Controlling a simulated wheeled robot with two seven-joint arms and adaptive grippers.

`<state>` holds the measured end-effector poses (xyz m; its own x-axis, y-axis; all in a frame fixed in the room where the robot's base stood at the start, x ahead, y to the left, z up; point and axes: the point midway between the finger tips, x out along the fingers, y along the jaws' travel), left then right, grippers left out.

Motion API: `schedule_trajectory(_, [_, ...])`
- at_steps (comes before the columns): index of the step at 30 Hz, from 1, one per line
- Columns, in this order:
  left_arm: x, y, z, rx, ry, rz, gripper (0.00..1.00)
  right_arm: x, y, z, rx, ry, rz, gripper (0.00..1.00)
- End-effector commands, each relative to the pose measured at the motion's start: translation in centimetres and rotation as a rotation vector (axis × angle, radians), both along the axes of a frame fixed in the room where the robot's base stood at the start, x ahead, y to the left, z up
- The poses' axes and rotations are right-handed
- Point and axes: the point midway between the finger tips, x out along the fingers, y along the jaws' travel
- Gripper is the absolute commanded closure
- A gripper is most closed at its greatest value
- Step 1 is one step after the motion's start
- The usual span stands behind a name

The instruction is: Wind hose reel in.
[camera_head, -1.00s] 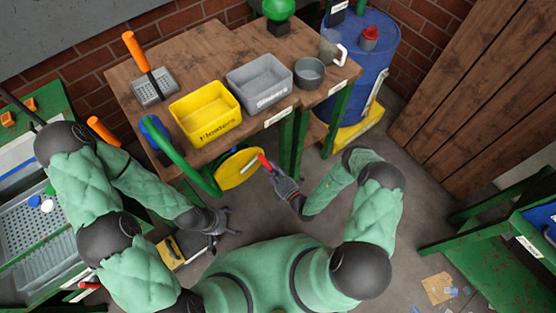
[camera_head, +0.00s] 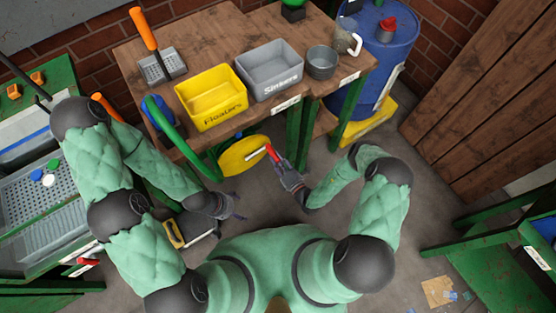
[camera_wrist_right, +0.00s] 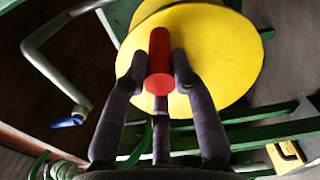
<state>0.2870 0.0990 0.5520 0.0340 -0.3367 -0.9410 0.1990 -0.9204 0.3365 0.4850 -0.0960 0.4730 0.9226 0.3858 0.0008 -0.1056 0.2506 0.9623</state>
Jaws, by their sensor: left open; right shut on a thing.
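The hose reel has a yellow disc (camera_head: 240,157) at the front edge of the wooden bench, with a red crank handle (camera_head: 273,154) on its right side. The green hose (camera_head: 175,133) arches from the bench down to the reel. My right gripper (camera_head: 282,165) is shut on the red handle. In the right wrist view, the handle (camera_wrist_right: 160,62) stands between the fingers in front of the yellow disc (camera_wrist_right: 215,60). My left gripper (camera_head: 236,212) is open and empty, below the reel and apart from it.
A yellow Floaters bin (camera_head: 212,112) and a grey Sinkers bin (camera_head: 270,81) stand on the bench with a round grey pot (camera_head: 321,62). A blue drum (camera_head: 383,52) stands right of the bench.

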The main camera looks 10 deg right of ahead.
Motion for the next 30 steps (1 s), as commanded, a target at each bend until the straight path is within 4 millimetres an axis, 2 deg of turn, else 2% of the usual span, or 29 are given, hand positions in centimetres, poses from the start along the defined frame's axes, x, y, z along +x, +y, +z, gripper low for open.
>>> schedule_trajectory(1, [0.0, 0.0, 0.0, 0.000, 0.000, 0.000, 0.19, 0.6, -0.9, 0.2, -0.011, -0.011, -0.017, 1.00])
schedule_trajectory(2, [0.0, 0.0, 0.0, 0.000, 0.000, 0.000, 0.19, 0.6, -0.9, 0.2, -0.010, -0.010, -0.017, 0.65])
schedule_trajectory(3, [0.0, 0.0, 0.0, 0.000, 0.000, 0.000, 0.19, 0.6, -0.9, 0.1, -0.010, -0.010, -0.017, 0.53])
schedule_trajectory(4, [0.0, 0.0, 0.0, 0.000, 0.000, 0.000, 0.19, 0.6, -0.8, 0.1, -0.010, -0.010, -0.016, 0.49])
schedule_trajectory(17, [0.0, 0.0, 0.0, 0.000, 0.000, 0.000, 0.19, -0.5, -0.7, -0.1, -0.002, 0.001, -0.009, 0.49])
schedule_trajectory(30, [0.0, 0.0, 0.0, 0.000, 0.000, 0.000, 0.19, -6.8, -3.4, -0.1, -0.002, 0.000, -0.014, 0.49])
